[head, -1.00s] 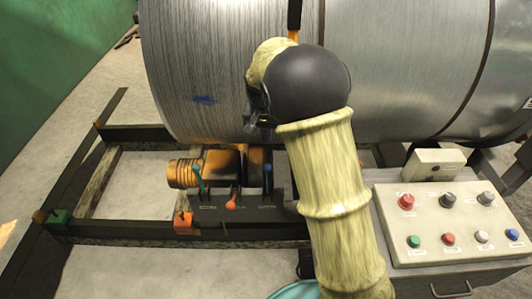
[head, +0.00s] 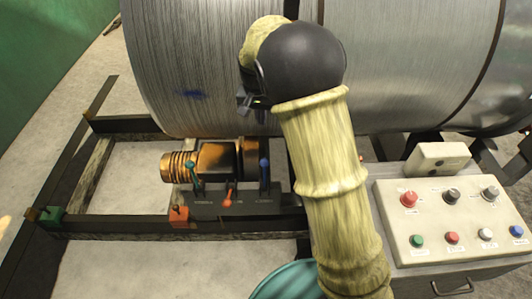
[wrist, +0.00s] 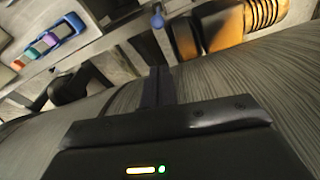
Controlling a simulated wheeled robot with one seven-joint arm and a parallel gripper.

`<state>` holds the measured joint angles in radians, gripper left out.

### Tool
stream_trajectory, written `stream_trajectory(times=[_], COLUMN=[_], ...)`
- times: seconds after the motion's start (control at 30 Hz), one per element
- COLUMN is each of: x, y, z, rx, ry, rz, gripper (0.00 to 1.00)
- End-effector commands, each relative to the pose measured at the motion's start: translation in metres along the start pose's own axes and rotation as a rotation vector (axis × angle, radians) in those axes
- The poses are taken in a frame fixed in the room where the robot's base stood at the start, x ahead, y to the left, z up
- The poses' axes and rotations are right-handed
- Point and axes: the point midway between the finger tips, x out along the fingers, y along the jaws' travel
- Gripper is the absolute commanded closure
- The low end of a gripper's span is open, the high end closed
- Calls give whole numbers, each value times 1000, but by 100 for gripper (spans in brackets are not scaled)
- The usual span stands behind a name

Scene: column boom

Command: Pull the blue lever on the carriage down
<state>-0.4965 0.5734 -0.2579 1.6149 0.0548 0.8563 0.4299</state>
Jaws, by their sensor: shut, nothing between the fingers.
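The blue lever (head: 264,172) stands upright, its knob at the top, at the right end of the dark lever block on the carriage (head: 215,208). A green lever (head: 191,172) and a red-orange lever (head: 229,196) stand to its left. My gripper (head: 246,104) is above the blue lever in the head view, in front of the big cylinder, and apart from the lever. In the wrist view my gripper (wrist: 158,85) has its fingers together and empty. The blue lever's round knob (wrist: 157,21) shows just beyond the fingertips there, with a gap between.
The large grey cylinder (head: 195,60) fills the space behind my gripper. An orange ribbed motor (head: 178,166) sits behind the levers. A control panel (head: 455,215) with several knobs and buttons stands at the right. Dark frame rails (head: 110,229) run along the floor.

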Motion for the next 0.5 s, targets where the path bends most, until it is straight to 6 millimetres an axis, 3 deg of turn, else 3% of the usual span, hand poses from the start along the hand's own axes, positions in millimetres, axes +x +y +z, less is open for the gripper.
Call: stream_trajectory(times=[0.27, 0.5], x=[26, 68], y=[2, 4], z=[0, 0], rx=[4, 5], ry=[-4, -5], rz=[3, 4], gripper=[100, 100])
